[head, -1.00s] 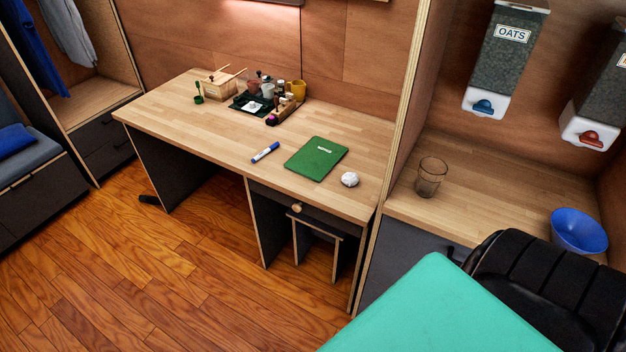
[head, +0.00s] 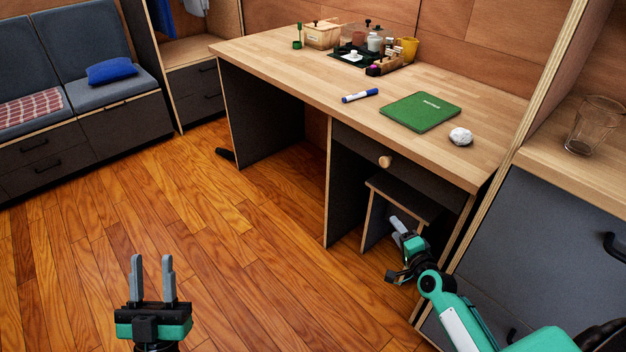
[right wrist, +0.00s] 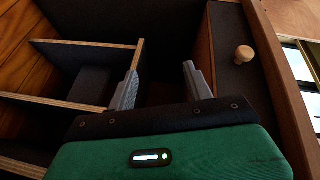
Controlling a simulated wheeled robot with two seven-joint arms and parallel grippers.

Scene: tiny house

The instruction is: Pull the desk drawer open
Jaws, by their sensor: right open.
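The desk drawer (head: 399,162) is a dark front under the right part of the wooden desk top (head: 290,80), and it looks shut. Its round wooden knob (head: 385,161) sticks out from the front. In the right wrist view the knob (right wrist: 244,54) is at the upper right, beyond the fingers. My right gripper (head: 402,228) is open and empty, below and slightly right of the knob and apart from it; its two fingers (right wrist: 160,84) show in the right wrist view.
A dark stool (head: 403,192) stands under the drawer, close to my right gripper. A grey cabinet (head: 560,235) is to the right. The floor (head: 240,235) at left is clear.

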